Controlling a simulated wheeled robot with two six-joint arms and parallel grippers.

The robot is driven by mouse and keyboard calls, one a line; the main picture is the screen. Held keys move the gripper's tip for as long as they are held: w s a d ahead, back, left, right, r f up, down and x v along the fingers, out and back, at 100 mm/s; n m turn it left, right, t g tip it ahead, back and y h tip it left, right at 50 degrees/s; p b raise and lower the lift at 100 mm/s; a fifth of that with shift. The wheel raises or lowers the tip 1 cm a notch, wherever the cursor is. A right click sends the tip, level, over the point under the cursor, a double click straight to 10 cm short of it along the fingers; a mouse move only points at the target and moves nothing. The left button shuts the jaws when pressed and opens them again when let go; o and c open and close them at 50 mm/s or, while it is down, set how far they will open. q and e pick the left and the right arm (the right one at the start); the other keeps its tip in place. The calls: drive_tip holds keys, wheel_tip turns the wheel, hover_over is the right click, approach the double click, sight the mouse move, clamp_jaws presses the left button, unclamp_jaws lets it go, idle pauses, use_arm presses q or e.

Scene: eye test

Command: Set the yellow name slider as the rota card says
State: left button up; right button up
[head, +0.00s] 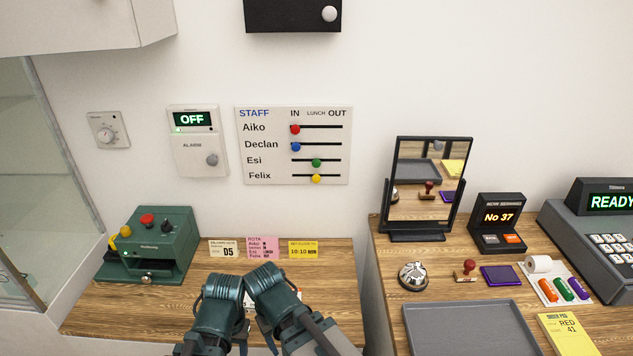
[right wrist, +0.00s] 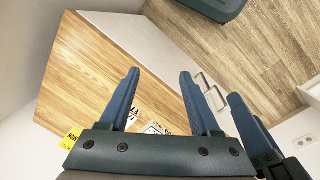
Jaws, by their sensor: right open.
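The white STAFF board (head: 330,146) hangs on the wall with IN, LUNCH and OUT columns. The yellow slider (head: 316,179) is in Felix's row, under LUNCH. The red (head: 295,129) and blue (head: 295,147) sliders are under IN, the green one (head: 316,162) under LUNCH. The pink rota card (head: 263,248) stands at the back of the left desk; its small lines are too small to read surely. My right gripper (right wrist: 159,73) is open and empty, over the desk, well below the board. One finger of my left gripper (right wrist: 250,122) shows; its opening is hidden.
The OFF alarm box (head: 200,141) is left of the board. A green machine (head: 150,244) stands on the left desk; a yellow card (head: 303,250) is beside the rota card. A mirror (head: 425,185) stands to the right. The wall before the board is clear.

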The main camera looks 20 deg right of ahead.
drive_tip(key=w+d+m+t+h+b, duration=0.1)
drive_tip(key=w+d+m+t+h, duration=0.15)
drive_tip(key=w+d, duration=0.3)
drive_tip(key=m+t+h+b, duration=0.1)
drive_tip(key=t+b, duration=0.3)
drive_tip(key=t, duration=1.1)
approach(316, 180)
drive_tip(key=shift+v, duration=2.75)
drive_tip(key=shift+a+r, duration=0.1)
drive_tip(key=shift+r, duration=0.05)
drive_tip(key=x, duration=1.4)
drive_tip(key=shift+s, duration=0.1)
